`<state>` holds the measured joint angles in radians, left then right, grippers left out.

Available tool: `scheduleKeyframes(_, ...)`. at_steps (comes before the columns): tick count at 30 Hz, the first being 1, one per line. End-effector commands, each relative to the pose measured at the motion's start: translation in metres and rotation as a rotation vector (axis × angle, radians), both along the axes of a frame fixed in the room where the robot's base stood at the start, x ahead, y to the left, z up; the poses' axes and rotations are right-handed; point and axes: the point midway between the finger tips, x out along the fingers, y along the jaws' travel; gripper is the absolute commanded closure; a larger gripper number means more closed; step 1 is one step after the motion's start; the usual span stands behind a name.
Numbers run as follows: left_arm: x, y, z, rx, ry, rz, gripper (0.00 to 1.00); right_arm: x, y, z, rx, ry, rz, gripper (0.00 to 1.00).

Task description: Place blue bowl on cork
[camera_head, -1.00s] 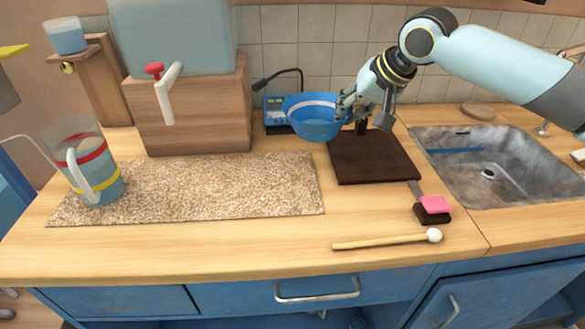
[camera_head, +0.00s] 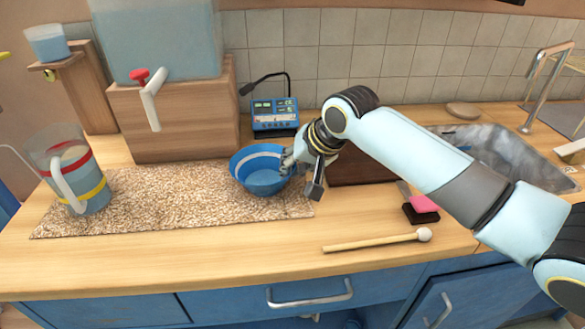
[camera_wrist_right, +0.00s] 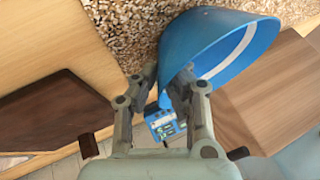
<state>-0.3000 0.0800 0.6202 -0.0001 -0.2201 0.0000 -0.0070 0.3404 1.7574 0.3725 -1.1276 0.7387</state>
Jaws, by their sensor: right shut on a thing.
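The blue bowl (camera_head: 262,172) with a white band is over the right part of the speckled cork mat (camera_head: 140,200) in the head view. My right gripper (camera_head: 290,162) is shut on the bowl's right rim. In the right wrist view the bowl (camera_wrist_right: 212,50) hangs between the fingers (camera_wrist_right: 165,88), tilted in the picture, with the cork (camera_wrist_right: 115,25) behind it. I cannot tell whether the bowl's base touches the cork. My left gripper is not in view.
A measuring jug (camera_head: 85,185) stands on the cork's left end. A wooden stand with a water tank (camera_head: 160,40) is behind. A blue meter (camera_head: 275,115), dark board (camera_head: 355,170), pink sponge (camera_head: 423,203), mallet (camera_head: 375,241) and sink (camera_head: 510,155) lie around.

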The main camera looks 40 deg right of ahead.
Motion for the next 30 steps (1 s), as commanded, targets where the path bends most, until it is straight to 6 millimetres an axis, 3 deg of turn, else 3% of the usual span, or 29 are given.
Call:
scheduleKeyframes(3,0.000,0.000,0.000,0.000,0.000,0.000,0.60,0.000,0.000,0.000,0.000,0.002,0.000,1.00)
scheduleKeyframes(4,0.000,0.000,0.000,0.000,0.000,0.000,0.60,-0.001,0.000,-0.001,0.000,0.004,0.000,0.92)
scheduleKeyframes(9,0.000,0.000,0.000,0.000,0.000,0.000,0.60,-0.001,0.000,0.000,0.000,0.003,0.000,0.70)
scheduleKeyframes(20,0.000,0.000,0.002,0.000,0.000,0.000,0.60,-0.005,-0.001,0.007,-0.001,0.001,0.000,0.70)
scheduleKeyframes(30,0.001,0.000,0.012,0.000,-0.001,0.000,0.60,-0.044,-0.006,0.066,-0.005,0.001,0.002,0.70)
